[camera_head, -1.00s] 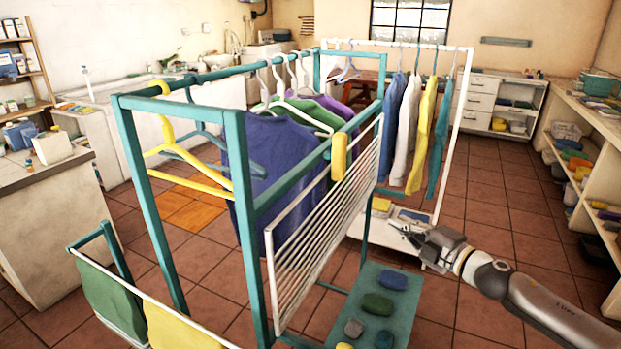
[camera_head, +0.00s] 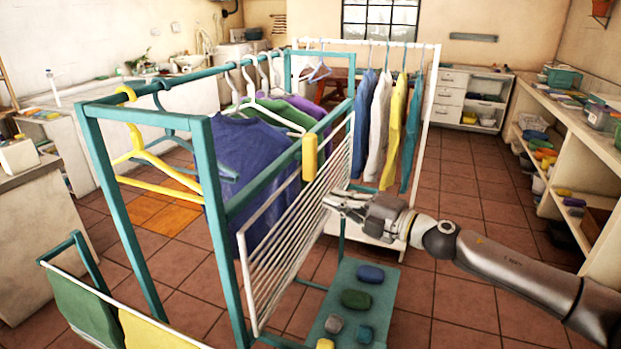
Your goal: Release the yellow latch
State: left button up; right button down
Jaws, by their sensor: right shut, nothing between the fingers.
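The yellow latch (camera_head: 309,158) is a small upright block on the teal top rail of the clothes rack (camera_head: 203,165), near the upper edge of a white wire panel (camera_head: 290,235). The panel stands upright against the rack's side. My right gripper (camera_head: 330,200) is shut and empty. It appears just right of the panel, below and to the right of the latch, with a visible gap from the latch. Whether its tips touch the panel wires I cannot tell. My left gripper is not in view.
Shirts and hangers, including a yellow hanger (camera_head: 150,160), hang inside the rack. A teal lower shelf (camera_head: 385,300) holds several coloured lumps. A white rack (camera_head: 433,110) with clothes stands behind. Shelves (camera_head: 570,125) line the right wall. Tiled floor is clear at right.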

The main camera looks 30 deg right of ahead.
aim_at(311, 180)
jog(key=shift+w+a+p, duration=0.2)
jog(key=shift+w+p, duration=0.6)
jog(key=shift+w, duration=0.95)
jog(key=shift+w+a+p, duration=0.25)
jog(key=shift+w+p, duration=0.6)
jog(key=shift+w, duration=0.95)
jog(key=shift+w+a+p, duration=0.2)
jog(key=shift+w+p, duration=0.6)
jog(key=shift+w, duration=0.95)
